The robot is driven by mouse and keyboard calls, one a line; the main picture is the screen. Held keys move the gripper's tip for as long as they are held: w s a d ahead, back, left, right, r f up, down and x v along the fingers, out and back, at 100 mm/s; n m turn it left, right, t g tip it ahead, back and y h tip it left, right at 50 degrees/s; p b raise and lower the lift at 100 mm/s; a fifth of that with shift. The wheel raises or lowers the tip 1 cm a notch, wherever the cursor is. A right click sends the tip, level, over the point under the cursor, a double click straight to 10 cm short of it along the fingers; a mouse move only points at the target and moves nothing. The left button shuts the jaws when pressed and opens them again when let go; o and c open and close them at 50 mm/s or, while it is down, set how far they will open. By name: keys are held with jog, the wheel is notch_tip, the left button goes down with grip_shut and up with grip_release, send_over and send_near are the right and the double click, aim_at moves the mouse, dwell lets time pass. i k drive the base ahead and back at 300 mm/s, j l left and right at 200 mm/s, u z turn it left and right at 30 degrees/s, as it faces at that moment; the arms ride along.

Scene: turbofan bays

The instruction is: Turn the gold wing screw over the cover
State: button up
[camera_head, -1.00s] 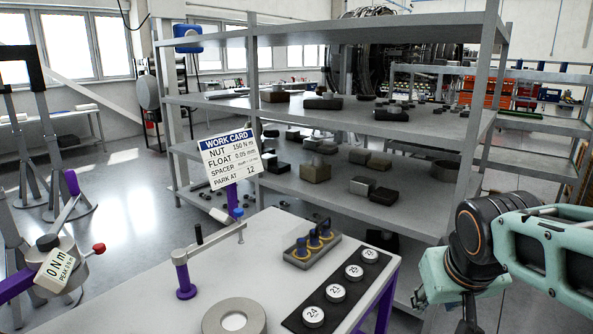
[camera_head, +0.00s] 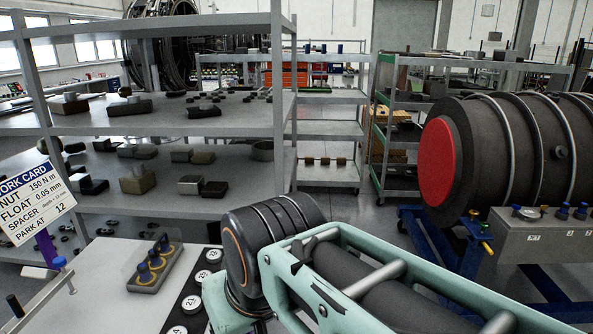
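A large dark ribbed cylinder (camera_head: 515,150) with a red round end face (camera_head: 437,162) stands at the right on a blue frame. A small gold piece (camera_head: 486,247) sits at the left end of a grey box in front of the cylinder; it is too small to tell if it is the gold wing screw. I cannot make out which part is the cover. My gripper's fingers are below the picture edge.
A grey box (camera_head: 550,243) with blue knobs stands at the right. A white bench (camera_head: 105,290) with a work card (camera_head: 35,205), a ringed block (camera_head: 155,265) and numbered discs (camera_head: 190,304) is at lower left. Grey shelves (camera_head: 110,175) stand behind. Green carts (camera_head: 405,180) stand at centre right.

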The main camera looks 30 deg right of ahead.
aim_at(544, 206)
jog(key=z, duration=2.35)
jog(key=i+z, duration=0.1)
jog(key=z, duration=0.2)
jog(key=i, duration=0.55)
jog(key=i+l+u, duration=0.1)
jog(key=i, duration=0.45)
jog(key=i+l, duration=0.15)
jog(key=i, duration=0.4)
jog(key=i+l, duration=0.1)
jog(key=i, duration=0.5)
jog(key=u, duration=0.05)
